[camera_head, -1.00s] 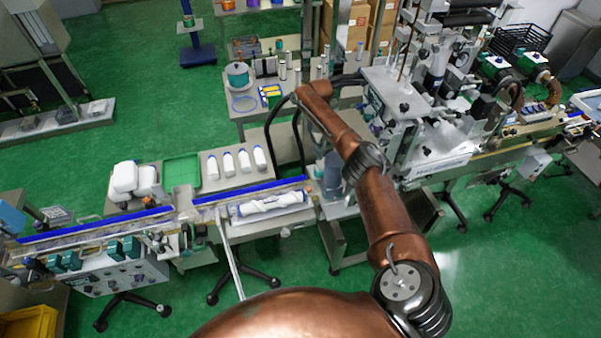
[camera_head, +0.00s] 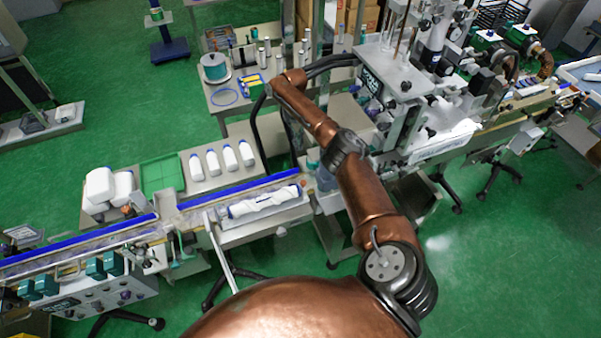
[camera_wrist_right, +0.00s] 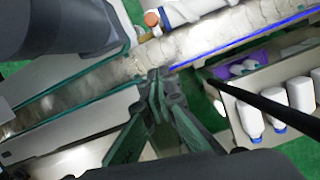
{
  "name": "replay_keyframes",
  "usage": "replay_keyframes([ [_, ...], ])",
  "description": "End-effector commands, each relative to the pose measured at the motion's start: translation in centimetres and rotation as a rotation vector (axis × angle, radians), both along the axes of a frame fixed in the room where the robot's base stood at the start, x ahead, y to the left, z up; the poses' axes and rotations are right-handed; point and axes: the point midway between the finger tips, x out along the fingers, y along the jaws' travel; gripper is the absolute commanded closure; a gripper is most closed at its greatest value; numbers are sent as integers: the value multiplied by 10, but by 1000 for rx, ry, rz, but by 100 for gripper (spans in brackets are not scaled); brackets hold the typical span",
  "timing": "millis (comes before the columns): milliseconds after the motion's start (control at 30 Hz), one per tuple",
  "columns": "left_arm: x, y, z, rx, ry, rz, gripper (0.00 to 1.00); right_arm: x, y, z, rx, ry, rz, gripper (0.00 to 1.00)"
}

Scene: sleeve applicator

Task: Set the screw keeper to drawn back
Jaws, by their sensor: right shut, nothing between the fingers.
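I cannot pick out the screw keeper for certain in either view. In the right wrist view, my right gripper (camera_wrist_right: 160,78) is shut with nothing between its fingers. Its dark fingertips point toward the conveyor belt (camera_wrist_right: 205,45), near the end of its blue rail (camera_wrist_right: 245,40). A small part with an orange top (camera_wrist_right: 152,19) stands on the far side of the belt, apart from the fingers. In the head view my right arm reaches to the conveyor and sleeve machine; its fingers are not clear there. My left gripper is not in view.
The sleeve machine (camera_head: 400,75) stands right of my right arm. White bottles (camera_head: 213,163) and a green tray (camera_head: 162,174) are on the side table. A spool (camera_head: 214,68) lies on the rear table. Green floor (camera_head: 100,120) is open at left.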

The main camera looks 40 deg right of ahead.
Motion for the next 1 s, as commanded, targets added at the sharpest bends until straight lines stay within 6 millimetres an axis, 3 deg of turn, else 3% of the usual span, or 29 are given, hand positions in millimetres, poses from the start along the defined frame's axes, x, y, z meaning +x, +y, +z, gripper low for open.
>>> replay_keyframes([
  [267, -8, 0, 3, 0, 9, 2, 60, -2, 1, -8, 0, 1, 0, 100],
  [800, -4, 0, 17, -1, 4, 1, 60, -23, 11, -101, -1, 3, 0, 100],
  [1000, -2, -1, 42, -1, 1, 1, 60, -39, 18, -97, 0, 1, 2, 100],
])
